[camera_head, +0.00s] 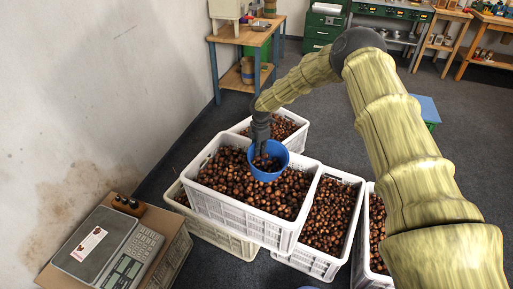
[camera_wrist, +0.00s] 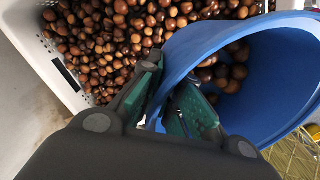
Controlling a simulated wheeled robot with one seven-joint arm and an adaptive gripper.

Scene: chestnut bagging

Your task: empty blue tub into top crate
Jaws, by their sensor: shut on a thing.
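The blue tub (camera_head: 267,167) is held over the white top crate (camera_head: 243,221) in the head view, with its mouth tilted. In the wrist view the tub (camera_wrist: 262,92) lies to the right and several chestnuts (camera_wrist: 222,72) show inside it. My gripper (camera_wrist: 172,105) is shut on the tub's wall, one finger inside and one outside. In the head view my gripper (camera_head: 261,138) reaches down from behind the tub. The top crate is full of loose brown chestnuts (camera_head: 228,172). The tub hides part of them.
More chestnut crates stand below and around, one behind (camera_head: 297,136) and others to the right (camera_head: 340,178). A scale (camera_head: 108,245) sits on a box at the left front, near the wall. A wooden table (camera_head: 246,34) stands at the back.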

